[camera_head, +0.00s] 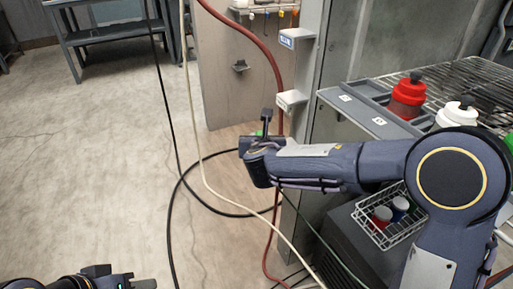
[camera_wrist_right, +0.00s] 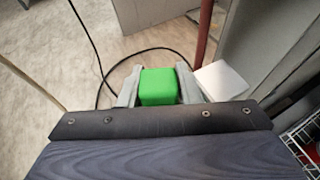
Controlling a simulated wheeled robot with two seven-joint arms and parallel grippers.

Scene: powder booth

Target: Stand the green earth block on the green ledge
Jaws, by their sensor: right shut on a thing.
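The green block (camera_wrist_right: 158,86) sits between the two fingers of my right gripper (camera_wrist_right: 157,88), which is shut on it. In the head view, my right gripper (camera_head: 264,128) hides most of the block, and only a sliver of green shows. Two pale ledges stick out from the grey cabinet edge: an upper one with a blue label (camera_head: 297,37) and a lower one (camera_head: 291,98) close above and right of the gripper. A pale ledge (camera_wrist_right: 220,80) is just right of the block in the wrist view, apart from it. I cannot tell which ledge is green. My left gripper (camera_head: 122,279) is partly in view at the bottom left.
Red (camera_head: 408,92) and white-topped (camera_head: 457,113) bottles stand on the rack at right. A wire basket (camera_head: 385,215) holds small jars below. A red hose (camera_head: 275,190) and cables hang near my right gripper. Open floor lies left.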

